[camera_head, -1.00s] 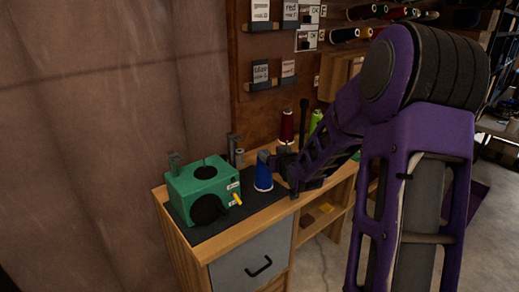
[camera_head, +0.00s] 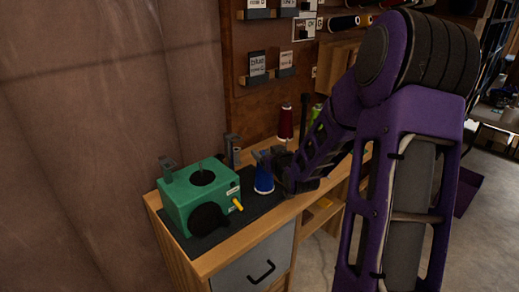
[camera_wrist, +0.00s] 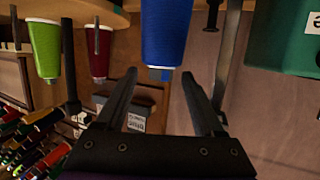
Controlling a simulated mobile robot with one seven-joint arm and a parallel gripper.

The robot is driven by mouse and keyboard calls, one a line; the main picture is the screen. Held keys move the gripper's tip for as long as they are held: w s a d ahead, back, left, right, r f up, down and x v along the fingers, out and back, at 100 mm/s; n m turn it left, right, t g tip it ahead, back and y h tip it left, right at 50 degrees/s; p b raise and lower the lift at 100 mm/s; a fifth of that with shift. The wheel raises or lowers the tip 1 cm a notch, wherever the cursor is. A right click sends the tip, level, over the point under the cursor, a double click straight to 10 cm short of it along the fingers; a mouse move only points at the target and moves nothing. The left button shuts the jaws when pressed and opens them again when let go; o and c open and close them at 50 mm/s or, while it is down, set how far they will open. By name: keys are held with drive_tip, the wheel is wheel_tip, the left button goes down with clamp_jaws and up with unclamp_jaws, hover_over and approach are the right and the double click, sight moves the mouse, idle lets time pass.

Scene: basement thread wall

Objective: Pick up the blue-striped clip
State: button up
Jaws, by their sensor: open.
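A blue cone-shaped thread spool (camera_head: 264,181) stands on the dark mat of the small wooden desk. It also shows in the wrist view (camera_wrist: 166,30), which is upside down. A small grey-and-blue piece (camera_wrist: 160,74) sits at the spool's tip; it looks like the blue-striped clip, but its stripes are too small to make out. My gripper (camera_wrist: 158,74) is open, with one finger on each side of that piece and no visible contact. In the head view my gripper (camera_head: 271,158) is at the spool's top and partly hides it.
A green box (camera_head: 200,195) with a yellow peg stands left of the spool. Dark red (camera_head: 286,123) and green (camera_wrist: 45,48) spools stand nearby. A wooden wall board (camera_head: 265,105) with labelled ledges rises behind the desk. The mat's front right is clear.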

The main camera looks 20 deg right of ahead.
drive_tip(key=shift+w, duration=0.1)
drive_tip(key=shift+c, duration=0.2)
clamp_jaws()
wheel_tip(320, 180, up, 10)
drive_tip(key=p, duration=0.2)
drive_tip(key=shift+p, duration=0.3)
